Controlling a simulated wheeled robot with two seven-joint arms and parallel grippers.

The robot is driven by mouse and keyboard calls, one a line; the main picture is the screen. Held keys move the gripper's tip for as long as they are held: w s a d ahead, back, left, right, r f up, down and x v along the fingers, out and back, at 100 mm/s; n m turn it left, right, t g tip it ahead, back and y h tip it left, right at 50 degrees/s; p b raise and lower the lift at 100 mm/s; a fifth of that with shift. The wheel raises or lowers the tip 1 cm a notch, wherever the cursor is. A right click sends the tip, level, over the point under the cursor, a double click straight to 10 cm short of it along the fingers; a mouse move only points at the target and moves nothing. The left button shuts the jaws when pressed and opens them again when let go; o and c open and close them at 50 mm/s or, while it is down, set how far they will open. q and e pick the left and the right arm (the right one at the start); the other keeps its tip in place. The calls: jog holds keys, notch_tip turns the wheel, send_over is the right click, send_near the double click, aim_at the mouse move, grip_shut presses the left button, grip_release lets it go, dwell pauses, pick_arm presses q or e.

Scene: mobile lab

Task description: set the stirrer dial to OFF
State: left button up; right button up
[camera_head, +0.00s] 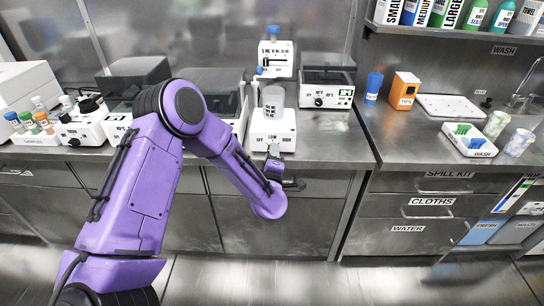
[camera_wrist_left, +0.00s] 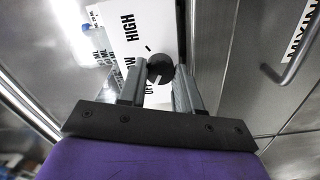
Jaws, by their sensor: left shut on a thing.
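The white stirrer (camera_head: 272,132) stands at the bench's front edge, with a clear beaker (camera_head: 273,100) on top. Its front panel is marked OFF, LOW and HIGH. In the left wrist view its round dark dial (camera_wrist_left: 160,66) sits between my fingers, and a pale line on it points towards the picture bottom, near the OFF and LOW marks. The exact setting is hard to read. My left gripper (camera_wrist_left: 160,78) is shut on the dial; in the head view this gripper (camera_head: 273,160) is at the stirrer's lower front. My right gripper is not in view.
A balance-like white device (camera_head: 326,94) stands right of the stirrer, and another dial device (camera_head: 275,57) behind it. A blue cup (camera_head: 373,87) and an orange tips box (camera_head: 404,90) are on the right bench. Drawers and a handle lie below the stirrer.

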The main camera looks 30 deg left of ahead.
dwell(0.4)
pick_arm(q)
jog(key=o, duration=0.8)
jog(key=shift+o, duration=1.2)
jog(key=shift+s, duration=0.15)
